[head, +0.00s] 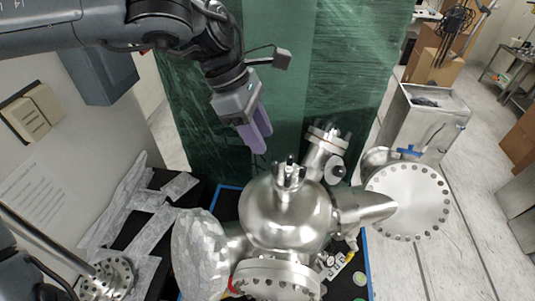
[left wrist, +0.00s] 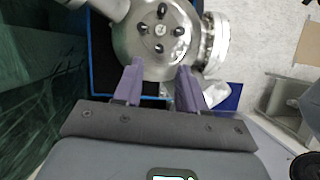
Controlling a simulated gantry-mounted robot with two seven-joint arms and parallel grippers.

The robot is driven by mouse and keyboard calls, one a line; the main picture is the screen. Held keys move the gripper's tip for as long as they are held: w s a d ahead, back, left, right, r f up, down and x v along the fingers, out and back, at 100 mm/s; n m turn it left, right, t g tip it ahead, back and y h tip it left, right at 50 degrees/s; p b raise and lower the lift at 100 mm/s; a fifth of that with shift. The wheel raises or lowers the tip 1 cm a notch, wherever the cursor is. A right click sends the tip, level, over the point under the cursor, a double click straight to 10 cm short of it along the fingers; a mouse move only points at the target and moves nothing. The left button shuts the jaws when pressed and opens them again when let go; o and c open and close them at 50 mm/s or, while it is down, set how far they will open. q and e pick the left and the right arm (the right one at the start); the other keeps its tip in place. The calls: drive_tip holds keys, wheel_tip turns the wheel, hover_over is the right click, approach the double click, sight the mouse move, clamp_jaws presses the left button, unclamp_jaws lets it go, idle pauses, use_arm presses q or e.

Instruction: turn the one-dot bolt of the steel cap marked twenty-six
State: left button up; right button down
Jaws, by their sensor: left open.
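A round steel vessel (head: 285,215) stands in the middle of the head view. A small steel cap with upright bolts (head: 290,172) sits on its top. In the left wrist view the cap (left wrist: 160,31) shows several dark bolts around its centre. I cannot read a number or make out dots on it. My left gripper (head: 263,142) has purple fingers and is above and behind the cap, to its left in the head view. In the left wrist view my left gripper (left wrist: 157,76) is open and empty, its fingertips near the vessel's edge. My right gripper is not in view.
A tilted steel port (head: 322,148) rises behind the cap, close to the right of my left gripper. A large bolted flange (head: 407,199) stands to the right, and a foil-wrapped part (head: 198,252) to the left. A green wrapped panel (head: 300,60) stands behind.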

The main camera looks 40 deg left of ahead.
sight(275, 163)
use_arm(q)
drive_tip(key=p+x, duration=0.1)
drive_tip(key=x, duration=0.5)
drive_tip(key=shift+f+p, duration=0.1)
drive_tip(key=shift+p, duration=0.25)
drive_tip(key=shift+w+d+f, duration=0.15)
drive_tip(key=shift+f, duration=0.45)
clamp_jaws()
